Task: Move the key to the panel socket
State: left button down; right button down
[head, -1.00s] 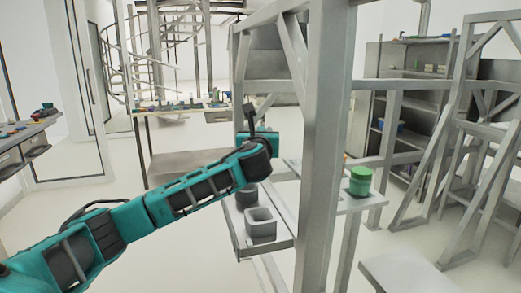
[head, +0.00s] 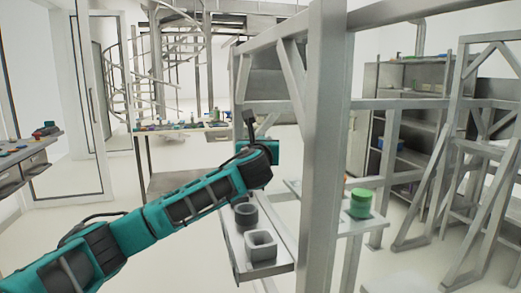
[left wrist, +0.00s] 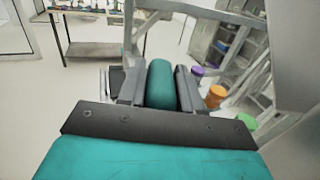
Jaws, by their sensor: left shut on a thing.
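My left gripper (left wrist: 158,72) is shut on a dark green cylinder, taken as the key (left wrist: 162,90), which sits between its two fingers in the left wrist view. In the head view my left wrist hides the fingers and the held cylinder. A grey shelf panel (head: 236,262) on the metal frame carries a round grey socket (head: 246,216) and a square grey socket (head: 262,246). My left wrist shows above and behind these sockets in the picture. My right gripper is in neither view.
A thick metal post (head: 322,150) stands right of the sockets. Behind it, a side shelf (head: 345,228) holds a bright green cylinder (head: 360,203). The left wrist view shows a purple piece (left wrist: 197,71) and an orange one (left wrist: 215,96). A cluttered table (head: 160,185) stands behind.

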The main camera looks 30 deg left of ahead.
pick_arm(q)
jog(key=shift+r, duration=1.65)
jog(key=shift+d, duration=0.1)
